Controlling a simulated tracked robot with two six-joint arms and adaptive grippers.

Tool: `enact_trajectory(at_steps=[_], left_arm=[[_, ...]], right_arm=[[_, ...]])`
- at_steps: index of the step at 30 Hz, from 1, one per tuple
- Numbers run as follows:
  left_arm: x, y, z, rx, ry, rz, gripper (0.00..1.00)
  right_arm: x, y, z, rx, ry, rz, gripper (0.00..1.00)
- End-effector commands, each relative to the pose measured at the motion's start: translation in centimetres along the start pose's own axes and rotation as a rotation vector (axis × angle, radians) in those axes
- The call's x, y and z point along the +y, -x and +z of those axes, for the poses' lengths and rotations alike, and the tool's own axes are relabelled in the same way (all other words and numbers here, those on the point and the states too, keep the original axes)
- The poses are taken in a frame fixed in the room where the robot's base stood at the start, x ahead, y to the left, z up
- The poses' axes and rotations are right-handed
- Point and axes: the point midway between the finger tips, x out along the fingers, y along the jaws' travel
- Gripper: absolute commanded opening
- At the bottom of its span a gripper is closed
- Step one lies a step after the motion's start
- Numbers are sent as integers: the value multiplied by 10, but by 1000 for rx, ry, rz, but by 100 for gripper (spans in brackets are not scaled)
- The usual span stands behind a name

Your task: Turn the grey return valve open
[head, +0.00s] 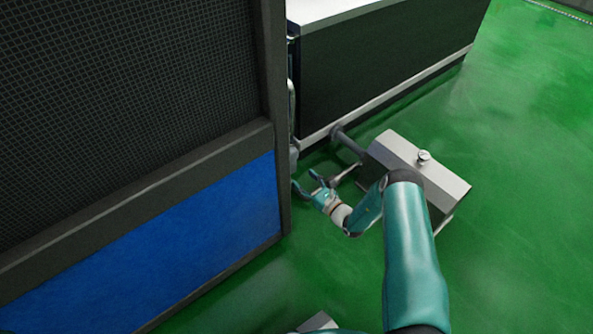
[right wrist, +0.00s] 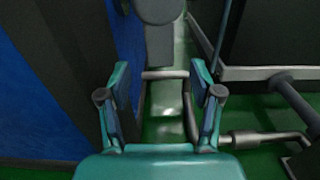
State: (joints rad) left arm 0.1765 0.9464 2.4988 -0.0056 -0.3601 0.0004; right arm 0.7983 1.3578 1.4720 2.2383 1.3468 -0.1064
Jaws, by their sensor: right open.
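My right gripper (head: 304,181) is open, low beside the corner of the blue-and-dark panel. In the right wrist view its two fingers (right wrist: 160,80) stand wide apart. A grey upright piece with a rounded dark top (right wrist: 159,45) is ahead of them, and a light grey bar (right wrist: 165,75) crosses the space between the fingertips. I cannot tell for sure which grey part is the return valve, or whether the fingers touch it. In the head view a grey fitting (head: 293,156) shows partly behind the panel edge, just beyond the gripper. My left gripper is out of view.
The tall panel (head: 180,220) stands close on the left. A dark cabinet (head: 385,70) with a light top is behind. A grey box (head: 440,178) and a pipe (head: 347,142) lie close to my right arm. Green floor is clear at the right.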

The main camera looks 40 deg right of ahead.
Motion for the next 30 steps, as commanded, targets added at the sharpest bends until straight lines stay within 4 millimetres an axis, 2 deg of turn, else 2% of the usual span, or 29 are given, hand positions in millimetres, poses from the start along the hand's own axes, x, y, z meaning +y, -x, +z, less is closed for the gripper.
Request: enact_trajectory(at_steps=[3, 9, 15, 23, 30], left_arm=[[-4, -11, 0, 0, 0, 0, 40], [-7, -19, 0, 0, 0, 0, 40], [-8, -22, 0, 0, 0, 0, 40], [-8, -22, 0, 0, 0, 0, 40], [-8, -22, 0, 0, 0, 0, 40]], right_arm=[[1, -25, -3, -2, 3, 2, 65], [0, -54, -2, -1, 1, 1, 65], [0, -65, 0, 1, 0, -1, 65], [0, -65, 0, 1, -1, -1, 65], [0, -65, 0, 1, -1, -1, 25]])
